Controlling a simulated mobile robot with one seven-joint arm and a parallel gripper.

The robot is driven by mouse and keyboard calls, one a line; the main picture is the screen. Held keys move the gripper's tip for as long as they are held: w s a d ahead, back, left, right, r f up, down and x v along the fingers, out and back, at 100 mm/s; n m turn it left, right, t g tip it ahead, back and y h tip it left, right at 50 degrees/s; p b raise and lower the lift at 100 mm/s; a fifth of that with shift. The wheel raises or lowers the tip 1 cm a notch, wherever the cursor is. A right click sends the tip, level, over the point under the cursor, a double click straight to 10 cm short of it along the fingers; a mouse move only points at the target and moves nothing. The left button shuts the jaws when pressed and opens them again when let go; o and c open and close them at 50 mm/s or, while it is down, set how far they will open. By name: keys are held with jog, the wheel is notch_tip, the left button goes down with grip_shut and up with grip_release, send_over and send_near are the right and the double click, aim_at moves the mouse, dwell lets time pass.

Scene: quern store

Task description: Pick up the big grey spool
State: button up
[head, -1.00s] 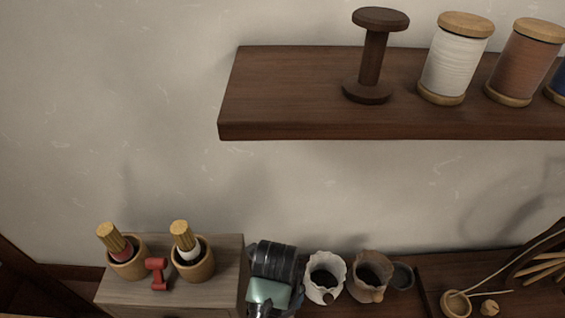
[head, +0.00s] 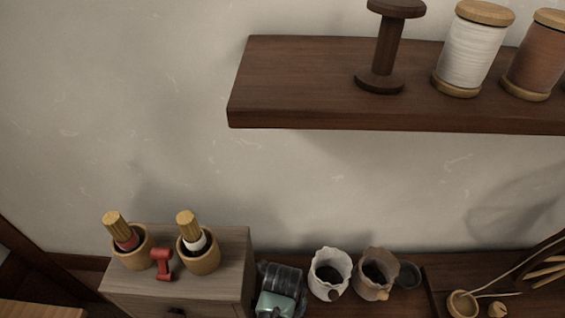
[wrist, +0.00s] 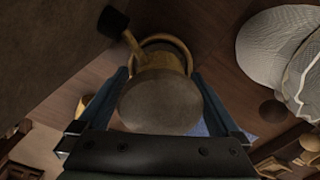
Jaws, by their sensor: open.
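In the wrist view my gripper (wrist: 163,74) is open, with one dark finger on each side of a round grey-brown thing (wrist: 160,104) with an ochre upper part. I cannot tell whether this is the big grey spool or whether the fingers touch it. In the head view a dark teal and black part, which looks like my arm, is low in the middle; the fingertips do not show clearly there. On the shelf stand a dark brown bare spool (head: 387,50), a whitish spool (head: 472,50) and a red-brown spool (head: 537,58). No spool is clearly grey.
The wall shelf (head: 300,95) is bare at its left end. Below stand a wooden cabinet (head: 225,270) with two brush pots and a small red spool (head: 162,264), then a white jar (head: 330,275) and a brown jar (head: 375,270). A pale ridged thing (wrist: 275,50) is right of my gripper.

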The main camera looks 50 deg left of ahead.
jog(key=c, duration=1.2)
